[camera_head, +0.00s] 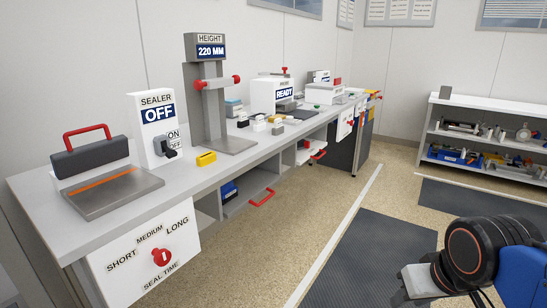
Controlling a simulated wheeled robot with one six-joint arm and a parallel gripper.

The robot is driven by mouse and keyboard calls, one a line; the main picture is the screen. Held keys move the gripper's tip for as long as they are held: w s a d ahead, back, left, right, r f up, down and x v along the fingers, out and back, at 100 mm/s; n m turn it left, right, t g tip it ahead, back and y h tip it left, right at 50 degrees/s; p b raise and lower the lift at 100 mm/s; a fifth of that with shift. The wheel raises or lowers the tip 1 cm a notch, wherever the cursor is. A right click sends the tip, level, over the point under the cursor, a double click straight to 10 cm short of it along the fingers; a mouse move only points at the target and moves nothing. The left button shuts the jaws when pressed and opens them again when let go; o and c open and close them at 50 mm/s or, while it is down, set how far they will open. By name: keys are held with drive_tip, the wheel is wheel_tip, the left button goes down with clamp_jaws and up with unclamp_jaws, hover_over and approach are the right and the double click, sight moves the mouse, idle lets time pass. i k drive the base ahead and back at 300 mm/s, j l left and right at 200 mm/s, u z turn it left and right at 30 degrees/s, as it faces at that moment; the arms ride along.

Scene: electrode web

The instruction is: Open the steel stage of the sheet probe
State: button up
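No label in view reads sheet probe, so I cannot tell for sure which device it is. A white box marked READY (272,96) stands midway along the bench, with a small red-tipped part on top. A dark flat plate (303,115) lies beside it on the right; whether this is the steel stage is too small to tell. My arm (478,250), blue and black, shows at the lower right, far from the bench devices. The fingers of my gripper do not show.
The long bench (40,190) carries a sealer marked OFF (157,112), a height stand (210,105) reading 220 MM and a yellow block (206,158). A red drawer handle (262,198) sticks out below. A shelf (490,104) stands at the right. The floor between is clear.

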sight(289, 107)
drive_tip(key=i+l+u, duration=0.1)
drive_tip(key=i, duration=0.35)
drive_tip(key=i+l+u, duration=0.1)
drive_tip(key=i, duration=0.4)
drive_tip(key=i+l+u, duration=0.1)
drive_tip(key=i+l, duration=0.2)
drive_tip(key=i, duration=0.15)
